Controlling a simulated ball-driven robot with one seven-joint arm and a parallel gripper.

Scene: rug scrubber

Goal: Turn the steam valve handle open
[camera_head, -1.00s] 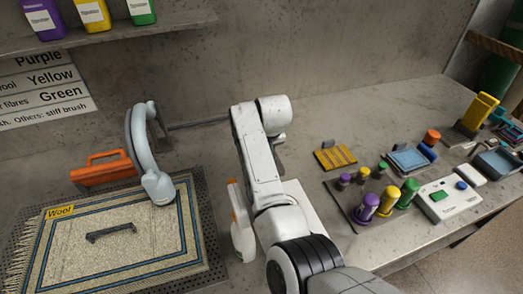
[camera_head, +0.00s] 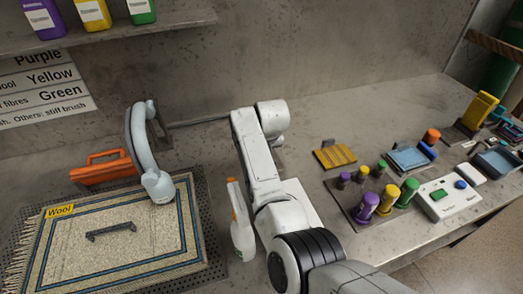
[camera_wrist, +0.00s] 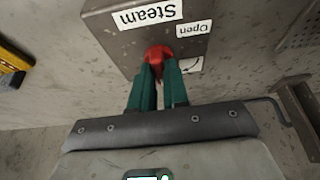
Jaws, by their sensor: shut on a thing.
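The steam valve handle (camera_wrist: 158,54) is a red piece on a grey-brown valve box (camera_wrist: 122,42) in the wrist view. The box carries a "Steam" label (camera_wrist: 147,14) and an "Open" label (camera_wrist: 194,30), both upside down in this view. My gripper (camera_wrist: 160,66) has green fingers shut on the red handle, which is mostly hidden between the fingertips. In the head view my own white arm hides the valve box and the gripper.
A white spray bottle (camera_head: 241,222) stands just left of my arm. A rug (camera_head: 68,258) labelled "Wool" lies at the left, with a pale blue curved tool (camera_head: 145,160) at its back edge. Coloured bottles (camera_head: 387,199) stand in a rack at the right.

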